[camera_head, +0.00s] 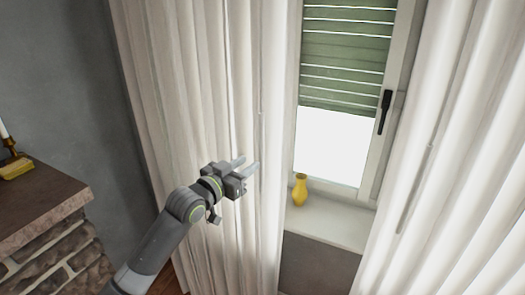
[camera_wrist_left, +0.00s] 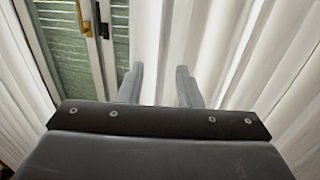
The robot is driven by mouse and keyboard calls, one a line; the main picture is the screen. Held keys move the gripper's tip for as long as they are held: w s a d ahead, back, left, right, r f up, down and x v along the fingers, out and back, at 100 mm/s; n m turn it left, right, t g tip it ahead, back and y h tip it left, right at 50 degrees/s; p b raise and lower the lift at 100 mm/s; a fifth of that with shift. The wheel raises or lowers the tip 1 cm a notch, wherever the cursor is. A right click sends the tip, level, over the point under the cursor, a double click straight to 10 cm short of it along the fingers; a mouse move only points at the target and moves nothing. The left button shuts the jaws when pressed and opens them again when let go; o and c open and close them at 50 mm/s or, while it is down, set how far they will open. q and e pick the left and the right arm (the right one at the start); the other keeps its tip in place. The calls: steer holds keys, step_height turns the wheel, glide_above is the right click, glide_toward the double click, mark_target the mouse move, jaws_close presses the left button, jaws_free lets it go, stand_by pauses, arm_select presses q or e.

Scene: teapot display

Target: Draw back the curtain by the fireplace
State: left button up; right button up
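The white pleated curtain by the fireplace (camera_head: 165,90) hangs from the top of the head view down past the window's left side. Its right edge runs along the window frame. My left gripper (camera_head: 246,164) is in front of this curtain, near that edge, with its two fingers apart. In the left wrist view the open fingers (camera_wrist_left: 161,85) point at the curtain folds (camera_wrist_left: 245,60). White fabric shows behind the gap; I cannot tell whether the fingers touch it. My right gripper is not in view.
The stone fireplace (camera_head: 55,235) with a dark mantel (camera_head: 40,200) stands at the left. A yellow vase (camera_head: 299,190) stands on the window sill (camera_head: 335,222). The window has a green shutter (camera_head: 345,60) and a black handle (camera_head: 384,111). Another white curtain (camera_head: 455,130) hangs at the right.

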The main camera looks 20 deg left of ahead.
mark_target(261, 155)
arm_select(q)
steer(key=p+x, duration=0.1)
steer(key=x, duration=0.6)
steer(key=shift+w+p, duration=0.3)
steer(key=shift+w, duration=0.1)
jaws_close()
